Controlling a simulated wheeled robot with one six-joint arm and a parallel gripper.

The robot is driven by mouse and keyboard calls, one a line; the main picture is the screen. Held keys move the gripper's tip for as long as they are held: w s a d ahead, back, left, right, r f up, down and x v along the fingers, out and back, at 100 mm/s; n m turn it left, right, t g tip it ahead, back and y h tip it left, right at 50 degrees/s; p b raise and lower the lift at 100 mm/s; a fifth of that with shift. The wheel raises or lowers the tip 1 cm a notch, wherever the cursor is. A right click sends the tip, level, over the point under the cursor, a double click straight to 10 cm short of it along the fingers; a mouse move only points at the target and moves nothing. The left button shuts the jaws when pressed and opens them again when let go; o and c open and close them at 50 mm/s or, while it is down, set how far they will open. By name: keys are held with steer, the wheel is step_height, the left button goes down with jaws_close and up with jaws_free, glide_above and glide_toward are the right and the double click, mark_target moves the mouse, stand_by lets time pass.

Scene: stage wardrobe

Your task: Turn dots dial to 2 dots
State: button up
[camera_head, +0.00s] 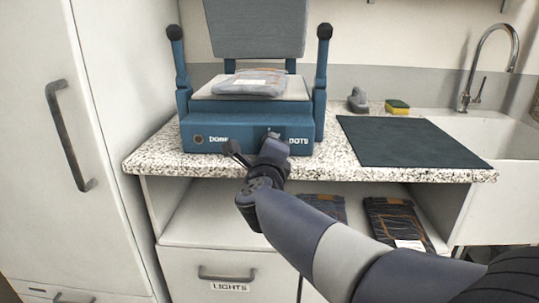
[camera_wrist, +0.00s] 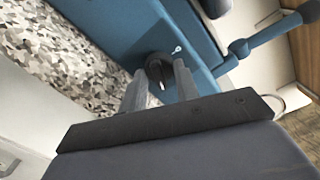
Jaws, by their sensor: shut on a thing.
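The blue press (camera_head: 190,133) stands on the speckled counter with its grey upper plate (camera_head: 255,30) raised. Its front panel has a "DOTS" label at the right. The dots dial (camera_wrist: 156,68) is a small dark knob on the blue panel in the wrist view, with a light mark on its lower side. A small white mark sits on the panel just beyond it. My gripper (camera_wrist: 160,88) is shut on the dial, one finger on each side. In the head view my gripper (camera_head: 271,139) hides the dial. The dot setting is not readable.
Folded jeans (camera_head: 250,82) lie on the press bed. A dark mat (camera_head: 405,141), a sponge (camera_head: 397,106) and a sink (camera_head: 508,150) are at the right. More folded jeans (camera_head: 395,220) lie on the shelf below. A tall cabinet (camera_head: 105,60) stands at the left.

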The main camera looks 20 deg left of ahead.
steer(key=shift+f+m+b, duration=0.1)
steer(key=shift+m+b, duration=0.2)
steer(key=shift+m, duration=0.4)
steer(key=o, duration=1)
steer(key=shift+c, duration=0.2)
